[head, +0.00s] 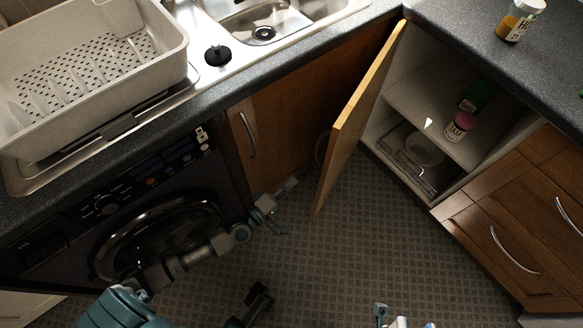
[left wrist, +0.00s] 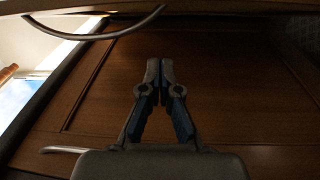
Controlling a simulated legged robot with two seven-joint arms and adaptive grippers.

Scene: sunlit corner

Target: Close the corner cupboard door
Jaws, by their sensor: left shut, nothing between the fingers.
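The corner cupboard door (head: 358,118) stands wide open in the head view, its light wooden edge slanting down toward the floor. The open cupboard (head: 400,103) is to its right, with a shelf and jars inside. My left gripper (head: 291,182) is shut and empty, left of the door near its free lower end, with a visible gap. In the left wrist view the shut fingers (left wrist: 160,66) show before a dark wood panel (left wrist: 220,80); contact cannot be told. Part of what looks like my right gripper (head: 390,318) shows at the bottom edge; its jaws are unclear.
A cupboard front with a curved handle (head: 248,134) and a washing machine (head: 150,225) stand at left. Drawers (head: 500,240) stand at right. A dish rack (head: 95,80) and a yellow-labelled jar (head: 519,20) are on the counters.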

